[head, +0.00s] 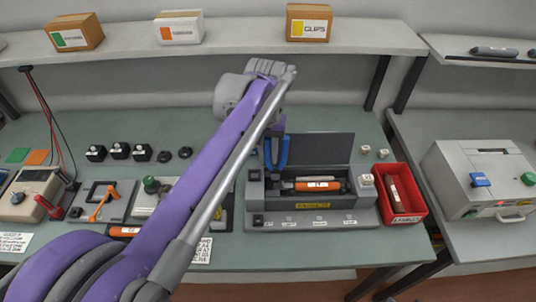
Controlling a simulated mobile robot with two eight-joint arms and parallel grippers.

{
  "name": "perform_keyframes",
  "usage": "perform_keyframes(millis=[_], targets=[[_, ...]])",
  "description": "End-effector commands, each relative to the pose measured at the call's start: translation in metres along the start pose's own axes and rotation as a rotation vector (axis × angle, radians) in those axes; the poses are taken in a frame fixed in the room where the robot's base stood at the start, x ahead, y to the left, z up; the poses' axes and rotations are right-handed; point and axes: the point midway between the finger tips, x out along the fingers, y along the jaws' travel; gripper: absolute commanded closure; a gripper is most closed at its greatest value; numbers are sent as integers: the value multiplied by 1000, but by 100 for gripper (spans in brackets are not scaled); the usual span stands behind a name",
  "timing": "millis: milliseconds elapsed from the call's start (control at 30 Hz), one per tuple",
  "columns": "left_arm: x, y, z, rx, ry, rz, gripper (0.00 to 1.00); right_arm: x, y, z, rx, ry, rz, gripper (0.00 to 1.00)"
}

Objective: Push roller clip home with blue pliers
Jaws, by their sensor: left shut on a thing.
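My left arm reaches across the bench from the lower left, and its gripper (277,128) points down, shut on the blue pliers (277,152). The pliers' two blue prongs hang over the left part of a grey open-lidded fixture (256,192). An orange cartridge with a white label (317,185) lies lengthwise in that fixture, to the right of the pliers. Whether the pliers touch the fixture I cannot tell. The roller clip is too small to make out. My right gripper is out of view.
A red bin (416,207) stands right of the fixture. A grey machine (484,175) is on the right bench. A shelf (240,40) with boxes runs above.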

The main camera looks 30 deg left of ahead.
Motion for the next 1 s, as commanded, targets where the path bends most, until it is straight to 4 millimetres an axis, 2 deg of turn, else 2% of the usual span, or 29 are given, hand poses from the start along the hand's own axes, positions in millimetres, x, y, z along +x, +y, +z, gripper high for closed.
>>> perform_keyframes(millis=[33, 533, 1000], targets=[[-7, 0, 0, 0, 1, 0, 100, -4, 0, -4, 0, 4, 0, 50], [-47, 1, -1, 0, 3, 1, 100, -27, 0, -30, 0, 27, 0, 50], [-49, 1, 0, 0, 0, 0, 100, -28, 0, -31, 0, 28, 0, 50]])
